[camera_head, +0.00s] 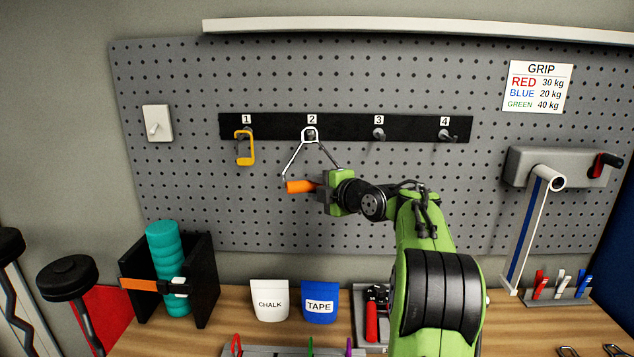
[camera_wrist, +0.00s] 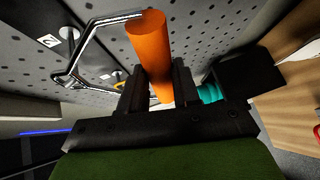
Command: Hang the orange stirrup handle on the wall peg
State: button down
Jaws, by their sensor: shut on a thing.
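The stirrup handle has an orange grip (camera_head: 300,187) and a metal frame (camera_head: 291,161) rising to a narrow loop. My gripper (camera_head: 319,188) is shut on the grip's right end; the wrist view shows the orange grip (camera_wrist: 150,45) between my fingers (camera_wrist: 153,90). In the head view the loop overlaps peg 2 (camera_head: 311,136) on the black rail. In the wrist view a peg (camera_wrist: 70,33) beside a number label shows past the metal frame (camera_wrist: 82,52), with a visible gap. I cannot tell that the peg passes through the loop.
A yellow-framed handle (camera_head: 250,147) hangs from peg 1, close on the left. Peg 3 (camera_head: 379,134) and peg 4 (camera_head: 446,135) are bare. Below stand a teal roller (camera_head: 166,255) in a black holder, a chalk bag (camera_head: 269,300) and a tape bag (camera_head: 320,302).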

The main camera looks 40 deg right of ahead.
jog(key=shift+w+d+r+p, duration=0.1)
jog(key=shift+w+d+p, duration=0.4)
jog(key=shift+p, duration=0.4)
jog(key=shift+w+d+p, duration=0.3)
jog(key=shift+w+p, duration=0.3)
jog(key=shift+p, duration=0.25)
jog(key=shift+w+d+f+b, duration=0.2)
jog(key=shift+w+f+b, duration=0.1)
jog(key=shift+f+b, duration=0.15)
jog(key=shift+w+d+f+b, duration=0.2)
jog(key=shift+w+f+b, duration=0.1)
jog(key=shift+f, duration=0.2)
jog(key=c, duration=0.7)
grip_release()
jog(key=shift+s, duration=0.1)
jog(key=shift+c, duration=0.2)
jog(key=s+r+b, duration=0.3)
jog(key=s+b, duration=0.1)
jog(key=s, duration=1.1)
jog(key=shift+s, duration=0.25)
jog(key=shift+d, duration=0.1)
